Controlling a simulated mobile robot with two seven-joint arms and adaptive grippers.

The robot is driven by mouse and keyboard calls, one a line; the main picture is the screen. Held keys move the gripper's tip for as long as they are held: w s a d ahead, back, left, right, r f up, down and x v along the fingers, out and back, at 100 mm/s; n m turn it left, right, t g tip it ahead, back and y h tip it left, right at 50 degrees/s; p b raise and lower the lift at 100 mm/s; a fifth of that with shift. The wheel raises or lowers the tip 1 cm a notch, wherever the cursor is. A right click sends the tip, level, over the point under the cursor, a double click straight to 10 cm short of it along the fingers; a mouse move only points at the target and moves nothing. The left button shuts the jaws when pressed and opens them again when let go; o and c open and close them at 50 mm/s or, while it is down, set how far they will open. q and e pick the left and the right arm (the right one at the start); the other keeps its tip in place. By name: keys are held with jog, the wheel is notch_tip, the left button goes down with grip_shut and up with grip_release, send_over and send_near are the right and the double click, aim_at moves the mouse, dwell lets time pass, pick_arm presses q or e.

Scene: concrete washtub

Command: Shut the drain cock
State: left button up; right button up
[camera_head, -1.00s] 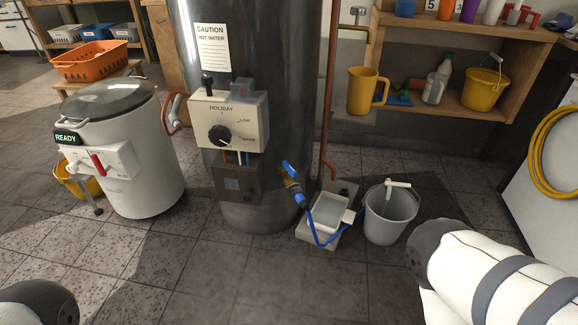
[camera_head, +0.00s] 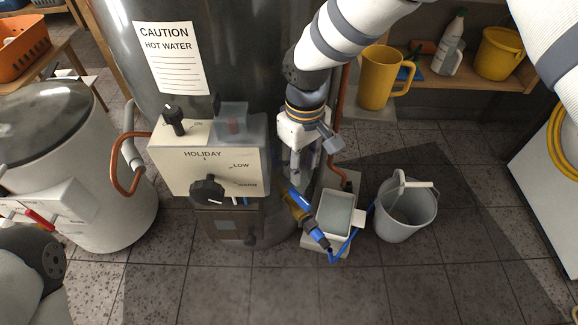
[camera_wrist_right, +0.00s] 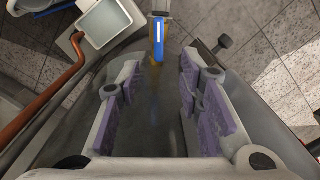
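The drain cock (camera_head: 296,202) is a brass fitting low on the front of the dark tank, with a blue hose coupling at its lower end. Its blue lever (camera_wrist_right: 158,40) shows in the right wrist view, just beyond and between the fingertips. In the head view my gripper hides most of the lever. My right gripper (camera_head: 303,174) points down above the cock. In the right wrist view it (camera_wrist_right: 160,88) is open, with a wide empty gap between purple-grey pads. I see no contact with the lever. My left gripper is not in view.
The tank's control box (camera_head: 208,160) with its knobs stands left of my right gripper. A copper pipe (camera_head: 339,140) runs close on the right. A grey basin (camera_head: 336,212) and a grey bucket (camera_head: 405,212) stand on the floor right of the cock.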

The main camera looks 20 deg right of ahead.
aim_at(300, 197)
notch_tip(300, 197, down, 11)
jog(key=b, duration=0.2)
jog(key=shift+f+b, duration=0.2)
jog(key=shift+b, duration=0.1)
grip_shut()
